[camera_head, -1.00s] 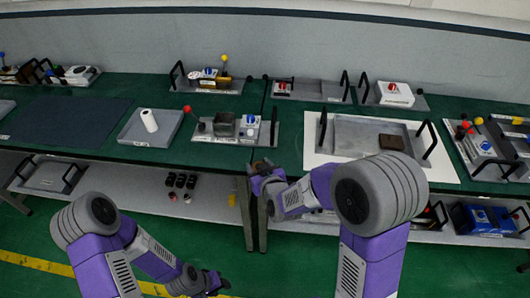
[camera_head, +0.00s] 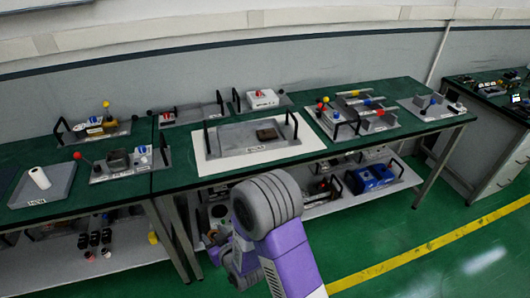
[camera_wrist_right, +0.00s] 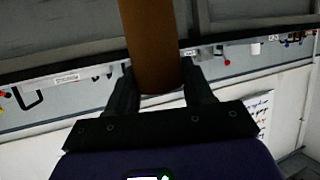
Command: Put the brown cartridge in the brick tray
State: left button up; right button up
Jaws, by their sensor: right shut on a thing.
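The brown cartridge (camera_wrist_right: 152,40) is a brown cylinder in the right wrist view. My right gripper (camera_wrist_right: 158,78) is shut on it, with one dark finger on each side. The cartridge's far end runs out of the top of that view. My left gripper is out of view.
The tray's middle is clear.

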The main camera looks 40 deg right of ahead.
aim_at(244, 138)
jog(key=u, duration=0.1)
jog(key=k, duration=0.4)
jog(key=z, duration=0.9)
jog(key=i, duration=0.65)
jog(key=z, duration=0.05)
